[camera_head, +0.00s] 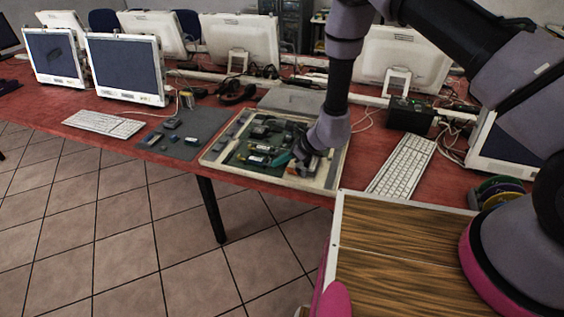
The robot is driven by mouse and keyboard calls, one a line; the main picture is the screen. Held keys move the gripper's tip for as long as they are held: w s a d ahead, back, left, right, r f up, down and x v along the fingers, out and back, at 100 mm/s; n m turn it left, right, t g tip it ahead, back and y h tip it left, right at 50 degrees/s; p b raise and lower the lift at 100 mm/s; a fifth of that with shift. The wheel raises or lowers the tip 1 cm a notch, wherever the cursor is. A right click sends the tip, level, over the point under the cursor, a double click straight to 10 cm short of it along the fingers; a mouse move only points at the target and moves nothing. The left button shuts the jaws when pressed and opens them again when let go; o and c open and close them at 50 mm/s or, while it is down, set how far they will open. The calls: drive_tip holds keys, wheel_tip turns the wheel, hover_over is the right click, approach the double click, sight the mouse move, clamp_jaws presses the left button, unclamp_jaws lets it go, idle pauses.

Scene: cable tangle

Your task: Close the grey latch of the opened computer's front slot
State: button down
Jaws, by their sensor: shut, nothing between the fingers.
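The opened computer (213,158) lies flat on the red table, a pale tray-like case with a green board and small parts inside. My gripper (287,163) reaches down from above over the right part of the case, and its fingers are shut with nothing seen between them. A teal patch and a reddish patch show close to the fingertips; I cannot tell what they belong to. The grey latch and the front slot are too small to pick out, and my gripper and wrist hide part of that area. I cannot tell whether the fingers touch anything.
A dark mat (186,137) with small parts lies left of the case. White keyboards stand on both sides, one at the left (104,124) and one at the right (402,166). Monitors, cables and a black box (410,115) crowd the back. A wood-topped surface (395,240) is in front.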

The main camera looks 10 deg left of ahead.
drive_tip(key=shift+s+a+r, duration=0.2)
drive_tip(key=shift+a+r, duration=0.15)
drive_tip(key=shift+a, duration=0.35)
drive_tip(key=shift+d+r, duration=0.15)
drive_tip(key=d+f+v, duration=0.1)
drive_tip(key=v, duration=1)
drive_tip(key=shift+w, duration=0.2)
